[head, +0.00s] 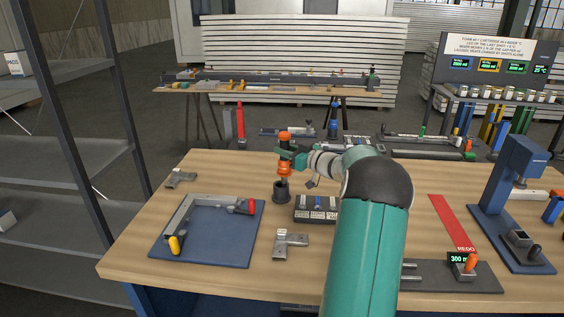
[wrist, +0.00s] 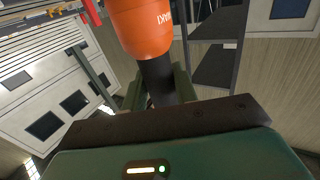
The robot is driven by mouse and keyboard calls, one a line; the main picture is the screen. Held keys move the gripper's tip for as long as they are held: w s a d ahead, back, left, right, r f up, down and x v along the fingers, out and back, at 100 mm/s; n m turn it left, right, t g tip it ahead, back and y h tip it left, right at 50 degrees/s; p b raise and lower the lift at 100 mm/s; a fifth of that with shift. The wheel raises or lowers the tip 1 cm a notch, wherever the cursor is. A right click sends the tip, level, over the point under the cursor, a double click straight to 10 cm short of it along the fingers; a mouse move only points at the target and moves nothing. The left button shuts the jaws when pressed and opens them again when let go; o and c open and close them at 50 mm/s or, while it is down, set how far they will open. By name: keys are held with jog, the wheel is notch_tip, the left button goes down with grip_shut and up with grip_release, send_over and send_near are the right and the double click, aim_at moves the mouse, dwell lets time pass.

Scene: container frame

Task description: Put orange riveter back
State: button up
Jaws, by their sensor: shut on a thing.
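The orange riveter (head: 285,168) stands upright near the middle of the bench in the head view, with orange parts above and below my gripper. My gripper (head: 291,153) comes from the right and is shut on it. In the wrist view the riveter's orange body (wrist: 140,25) and dark shaft (wrist: 158,82) rise in front of the gripper. A dark round holder (head: 281,194) stands on the bench directly under the riveter. The riveter's lower end is at the holder's mouth; I cannot tell how far inside it is.
A blue mat (head: 230,245) with a grey frame lies at the left front. A dark tray (head: 316,210) sits right of the holder, and a metal bracket (head: 290,243) lies in front. A red REDO strip (head: 452,222) and blue press (head: 500,200) are at the right.

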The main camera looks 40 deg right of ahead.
aim_at(282, 161)
jog(key=shift+w+f, duration=0.45)
jog(key=shift+w, duration=0.05)
jog(key=f, duration=0.3)
jog(key=shift+w+f, duration=0.15)
jog(key=shift+w, duration=0.25)
jog(key=shift+f, duration=0.4)
jog(key=shift+f, duration=0.25)
jog(key=o, duration=0.9)
jog(key=shift+f, duration=0.1)
